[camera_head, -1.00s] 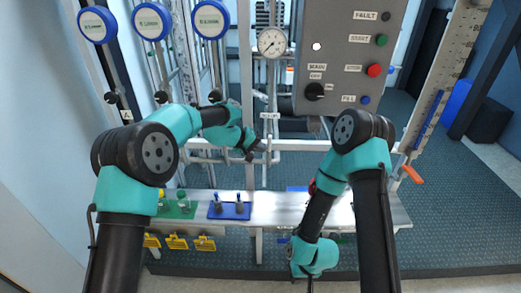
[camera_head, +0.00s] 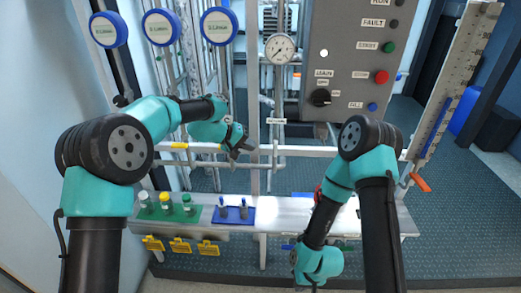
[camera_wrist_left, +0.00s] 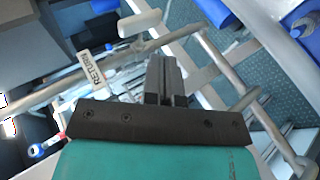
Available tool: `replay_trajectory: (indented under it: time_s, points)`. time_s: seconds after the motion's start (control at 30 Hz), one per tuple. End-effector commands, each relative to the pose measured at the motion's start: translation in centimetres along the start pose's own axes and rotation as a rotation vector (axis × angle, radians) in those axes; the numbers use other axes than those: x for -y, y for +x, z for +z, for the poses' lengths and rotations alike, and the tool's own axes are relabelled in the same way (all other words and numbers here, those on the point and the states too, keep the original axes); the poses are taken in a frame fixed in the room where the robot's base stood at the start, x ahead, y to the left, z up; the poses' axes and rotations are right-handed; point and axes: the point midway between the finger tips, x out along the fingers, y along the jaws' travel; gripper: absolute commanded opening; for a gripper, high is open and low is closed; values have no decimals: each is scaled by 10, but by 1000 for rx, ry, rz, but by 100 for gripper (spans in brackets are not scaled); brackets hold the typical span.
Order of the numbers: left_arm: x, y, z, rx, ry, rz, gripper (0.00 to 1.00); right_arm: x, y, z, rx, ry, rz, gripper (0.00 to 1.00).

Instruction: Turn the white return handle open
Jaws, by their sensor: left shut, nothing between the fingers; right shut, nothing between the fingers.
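The white return handle (camera_wrist_left: 139,22) shows in the left wrist view as a short white bar by a grey pipe, beside the white RETURN label (camera_wrist_left: 92,78). In the head view the small label (camera_head: 277,121) is on the pipework below the gauge; the handle is hard to make out there. My left gripper (camera_head: 241,151) is shut and empty, in front of the pipes, left of and below the label. In the left wrist view its closed fingers (camera_wrist_left: 165,80) are apart from the handle, to its lower right. My right gripper's fingers are not visible; its wrist points down at the bottom.
A grey control panel (camera_head: 345,60) with knobs and buttons hangs at upper right. A round gauge (camera_head: 279,48) is left of it. Horizontal pipes cross behind the left gripper. A shelf (camera_head: 280,207) below holds green and blue racks. A ruled post stands at far right.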

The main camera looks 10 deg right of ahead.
Motion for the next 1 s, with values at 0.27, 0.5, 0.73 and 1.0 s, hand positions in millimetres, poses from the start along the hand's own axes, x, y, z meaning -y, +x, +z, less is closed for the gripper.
replay_trajectory:
  time_s: [0.27,0.5,0.73,1.0]
  points:
    - [1,-56,0,-3,-1,0,0,0,0,0,0,0,0,0]
    - [1,-90,0,0,-1,0,0,0,0,0,0,0,0,0]
    - [1,-98,0,1,-2,0,0,0,0,0,0,0,0,0]
    - [3,-98,1,1,-4,-3,0,0,0,0,0,0,0,0]
